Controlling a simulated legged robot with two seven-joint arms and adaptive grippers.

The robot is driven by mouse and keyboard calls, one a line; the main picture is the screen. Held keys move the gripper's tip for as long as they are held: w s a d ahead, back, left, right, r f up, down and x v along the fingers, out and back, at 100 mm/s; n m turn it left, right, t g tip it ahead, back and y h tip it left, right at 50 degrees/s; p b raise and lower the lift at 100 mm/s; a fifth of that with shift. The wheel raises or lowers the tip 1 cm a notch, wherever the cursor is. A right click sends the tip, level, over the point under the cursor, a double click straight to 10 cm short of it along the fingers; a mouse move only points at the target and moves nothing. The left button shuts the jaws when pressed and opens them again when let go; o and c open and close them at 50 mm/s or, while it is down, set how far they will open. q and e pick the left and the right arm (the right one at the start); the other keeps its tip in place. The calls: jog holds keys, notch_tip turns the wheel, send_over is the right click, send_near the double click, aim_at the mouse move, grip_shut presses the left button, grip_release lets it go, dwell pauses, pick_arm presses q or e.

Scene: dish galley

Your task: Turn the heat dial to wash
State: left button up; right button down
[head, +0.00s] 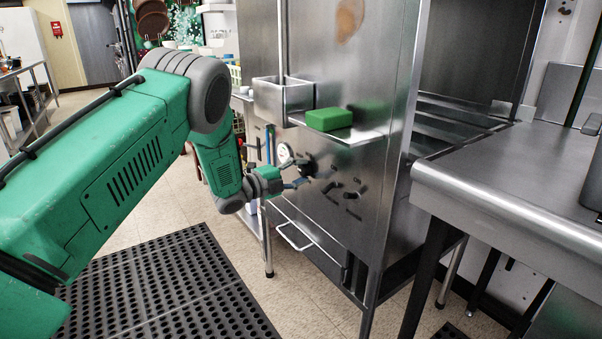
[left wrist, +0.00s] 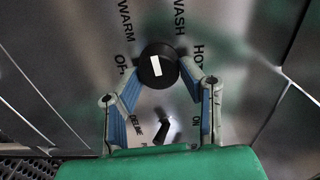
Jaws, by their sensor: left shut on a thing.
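The heat dial (left wrist: 158,72) is a round black knob with a white mark, in the upper middle of the left wrist view. The labels WARM, WASH, HOT and one that looks like OFF stand around it. The white mark runs nearly upright in that view, toward the space between WARM and WASH. My left gripper (left wrist: 159,84) has its two fingertips on either side of the knob, shut on it. In the head view my left gripper (head: 297,174) reaches the front panel of the steel machine (head: 330,75), where the fingers partly hide the dial. My right gripper does not show.
A small black switch (left wrist: 162,128) with DELIME and ON labels sits beside the dial. A white gauge (head: 285,153) is left of it. A shelf above holds a green block (head: 329,119). A steel counter (head: 520,185) stands right; a black mat (head: 165,295) covers the floor.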

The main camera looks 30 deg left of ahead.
pick_arm(q)
jog(key=m, duration=0.1)
jog(key=f+m, duration=0.1)
jog(key=shift+s+m, duration=0.15)
jog(key=shift+m, duration=0.25)
jog(key=shift+a+m+b, duration=0.1)
jog(key=shift+m+b, duration=0.6)
jog(key=shift+m, duration=1.4)
jog(key=o, duration=1.1)
jog(key=shift+c, duration=0.2)
jog(key=shift+o, duration=0.3)
jog(key=shift+r, duration=0.1)
jog(key=shift+a+r, duration=0.1)
jog(key=shift+s, duration=0.15)
jog(key=v, duration=1.1)
jog(key=shift+s+a, duration=0.15)
jog(key=shift+s, duration=0.1)
